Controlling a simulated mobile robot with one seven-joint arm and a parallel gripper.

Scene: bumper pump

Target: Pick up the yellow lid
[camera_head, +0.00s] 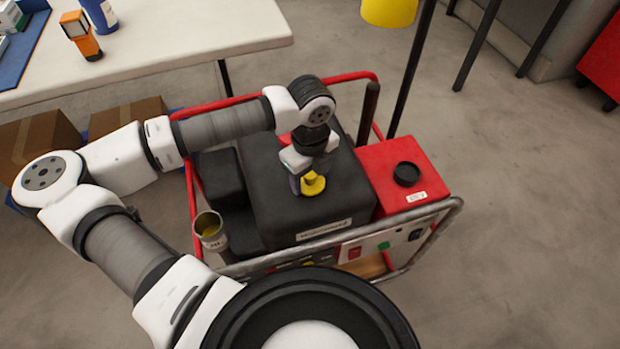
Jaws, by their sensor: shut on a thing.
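The yellow lid (314,187) is a small yellow piece at the top of the black engine block (275,205) of a red-framed machine. My gripper (312,184) points down over it, with its fingers shut on the lid. I cannot tell whether the lid touches the black surface or is lifted a little above it. The gripper body hides part of the lid.
A red tank (400,165) with a black cap (407,174) stands right of the black block. The metal frame (445,212) surrounds the machine. A white table (190,45) is behind left.

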